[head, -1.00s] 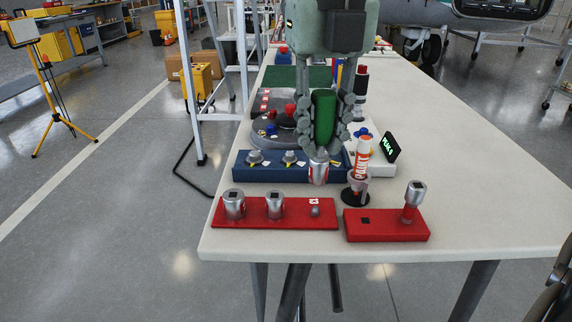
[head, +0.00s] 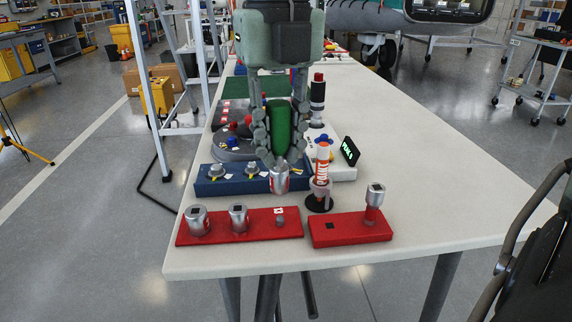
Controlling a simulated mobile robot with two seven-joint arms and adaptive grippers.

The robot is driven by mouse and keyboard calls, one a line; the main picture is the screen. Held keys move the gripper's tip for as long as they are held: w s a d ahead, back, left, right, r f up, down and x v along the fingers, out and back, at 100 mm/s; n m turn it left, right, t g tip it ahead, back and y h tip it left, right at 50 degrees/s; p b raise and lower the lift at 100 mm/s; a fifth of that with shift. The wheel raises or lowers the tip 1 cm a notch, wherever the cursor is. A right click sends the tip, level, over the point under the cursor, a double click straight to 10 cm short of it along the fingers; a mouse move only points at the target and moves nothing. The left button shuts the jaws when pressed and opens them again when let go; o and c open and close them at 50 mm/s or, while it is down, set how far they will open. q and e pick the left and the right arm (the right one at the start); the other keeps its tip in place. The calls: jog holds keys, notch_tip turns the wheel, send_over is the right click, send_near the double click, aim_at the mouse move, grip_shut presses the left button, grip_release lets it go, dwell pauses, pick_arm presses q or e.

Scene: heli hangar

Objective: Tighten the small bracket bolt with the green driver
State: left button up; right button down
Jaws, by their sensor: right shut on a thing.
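The green driver (head: 280,126) stands upright in my right gripper (head: 279,155), which comes down from the top centre and is shut around its handle. A silver metal socket-like end (head: 279,180) shows below the fingers, in front of the right end of the dark blue block (head: 232,186). I cannot tell whether it touches the block. Two silver bolts, a left one (head: 217,171) and a right one (head: 251,169), stand on the block with yellow marks beside them. I cannot tell which is the small bracket bolt; the block's right end is partly hidden. My left gripper is not in view.
A red tray (head: 262,232) in front holds silver sockets. A second red tray (head: 335,238) carries one upright socket (head: 375,192). The table's right side (head: 440,190) is clear.

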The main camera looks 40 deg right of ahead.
aim_at(280, 168)
dwell(0.3)
jog(key=shift+f+b, duration=1.7)
jog(key=shift+f, duration=1.1)
jog(key=shift+r, duration=0.15)
